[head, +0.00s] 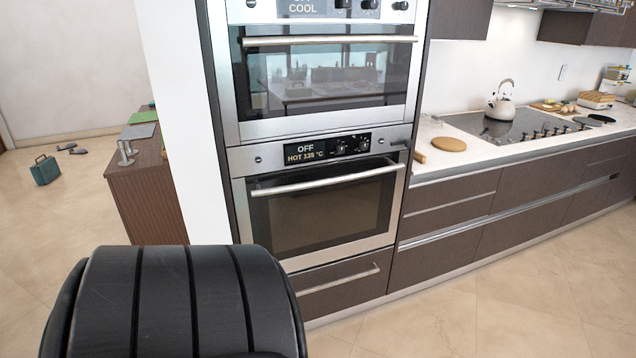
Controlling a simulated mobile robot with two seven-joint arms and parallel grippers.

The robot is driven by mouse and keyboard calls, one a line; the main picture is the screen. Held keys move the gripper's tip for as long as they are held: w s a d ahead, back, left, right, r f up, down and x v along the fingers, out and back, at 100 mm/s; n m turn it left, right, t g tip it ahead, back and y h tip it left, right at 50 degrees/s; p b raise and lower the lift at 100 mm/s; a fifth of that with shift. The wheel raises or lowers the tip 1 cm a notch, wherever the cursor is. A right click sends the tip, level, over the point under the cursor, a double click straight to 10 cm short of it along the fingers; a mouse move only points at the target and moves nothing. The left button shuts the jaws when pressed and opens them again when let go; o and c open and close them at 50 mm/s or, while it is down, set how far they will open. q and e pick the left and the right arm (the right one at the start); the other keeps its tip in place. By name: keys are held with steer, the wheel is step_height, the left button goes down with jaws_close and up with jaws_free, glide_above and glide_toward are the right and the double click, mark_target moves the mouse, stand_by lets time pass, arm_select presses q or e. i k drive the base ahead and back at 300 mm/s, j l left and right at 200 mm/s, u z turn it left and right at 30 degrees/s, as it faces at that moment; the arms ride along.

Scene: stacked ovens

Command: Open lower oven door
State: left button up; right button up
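The lower oven (246,158) is built into a tall cabinet under a second oven. Its door (325,218) is shut, with a dark glass window in a steel frame. A long horizontal bar handle (328,181) runs along the door's top edge. The display (305,151) above it reads OFF and HOT, with a temperature that looks like 135 °C. Neither of my grippers is in view. A large black ribbed part, which seems to be mine, fills the lower left and hides some of the floor and cabinet base.
The upper oven (322,125) is shut. A drawer (340,283) with a bar handle is below the lower oven. A counter with a hob (515,125) and kettle (500,100) extends right. The floor (480,300) at right front is clear. A low brown cabinet (148,195) stands left.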

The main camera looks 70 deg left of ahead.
mark_target(305, 217)
steer(key=j+u, duration=0.1)
steer(key=u, duration=1.4)
